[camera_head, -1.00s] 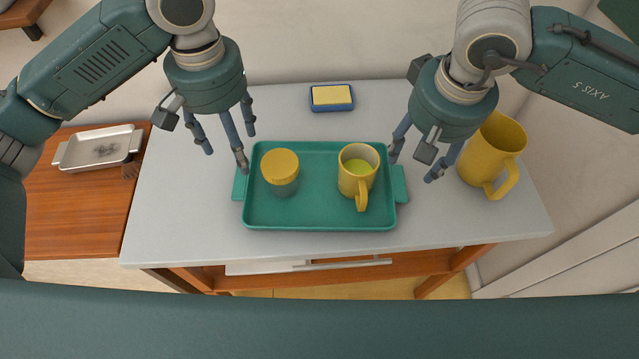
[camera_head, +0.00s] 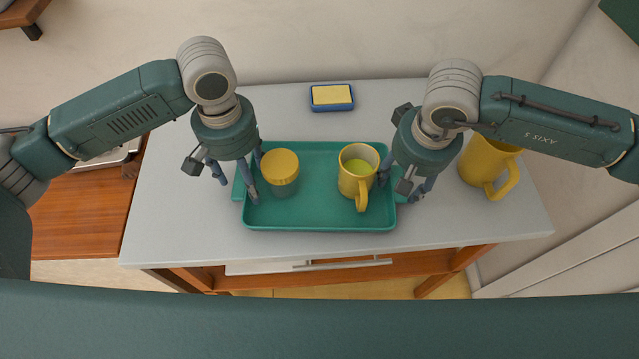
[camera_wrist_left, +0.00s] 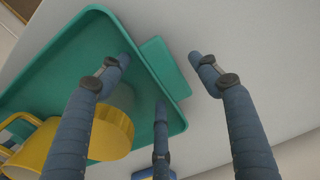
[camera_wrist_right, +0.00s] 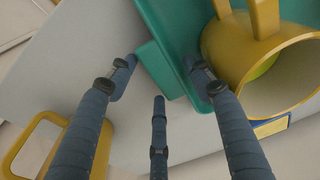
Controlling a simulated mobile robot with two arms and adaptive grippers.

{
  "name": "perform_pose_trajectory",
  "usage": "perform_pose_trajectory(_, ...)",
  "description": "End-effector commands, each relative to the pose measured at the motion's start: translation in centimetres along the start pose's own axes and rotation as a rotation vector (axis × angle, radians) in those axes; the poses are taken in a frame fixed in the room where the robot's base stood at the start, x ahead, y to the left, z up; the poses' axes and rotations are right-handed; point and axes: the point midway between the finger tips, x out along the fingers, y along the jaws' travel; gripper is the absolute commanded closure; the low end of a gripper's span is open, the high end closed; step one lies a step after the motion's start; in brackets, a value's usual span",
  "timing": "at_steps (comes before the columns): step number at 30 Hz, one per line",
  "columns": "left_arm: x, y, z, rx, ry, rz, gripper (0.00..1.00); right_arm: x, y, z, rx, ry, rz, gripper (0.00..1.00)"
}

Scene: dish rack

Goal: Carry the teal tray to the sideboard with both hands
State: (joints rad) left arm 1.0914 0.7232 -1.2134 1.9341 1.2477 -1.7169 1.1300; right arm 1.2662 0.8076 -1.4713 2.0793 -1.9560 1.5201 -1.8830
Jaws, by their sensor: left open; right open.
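The teal tray (camera_head: 320,215) lies flat on the white-topped table. A jar with a yellow lid (camera_head: 281,165) and a yellow mug (camera_head: 357,180) with green contents stand on it. My left gripper (camera_head: 238,190) is open at the tray's left handle; in the left wrist view the teal handle (camera_wrist_left: 165,68) lies between its spread fingers. My right gripper (camera_head: 397,188) is open at the right handle, close to the mug; in the right wrist view the handle (camera_wrist_right: 158,70) lies between its fingers. Whether any finger touches the tray, I cannot tell.
A yellow sponge in a blue dish (camera_head: 332,97) lies behind the tray. A large yellow pitcher (camera_head: 488,165) stands right of my right gripper. A wooden surface (camera_head: 75,215) on the left holds a metal tray (camera_head: 110,158), partly hidden by my left arm. The tabletop's front strip is clear.

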Motion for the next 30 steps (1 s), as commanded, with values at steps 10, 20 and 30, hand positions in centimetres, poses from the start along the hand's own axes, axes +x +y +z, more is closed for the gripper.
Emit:
perform_pose_trajectory(10, 0.0, 0.0, 0.0, 0.0, 0.0, 0.0, 0.71, 0.0, 0.0, 0.0, 0.0, 0.0, 0.0, 0.83)
perform_pose_trajectory(20, -0.2, 0.0, -0.1, 0.0, 0.002, 0.0, 1.0, -0.2, 0.0, -0.1, 0.0, 0.003, -0.001, 1.0)
perform_pose_trajectory(30, -1.9, 0.0, -0.1, -0.001, 0.002, 0.0, 1.0, -1.9, 0.0, -0.4, 0.0, 0.003, -0.001, 1.0)
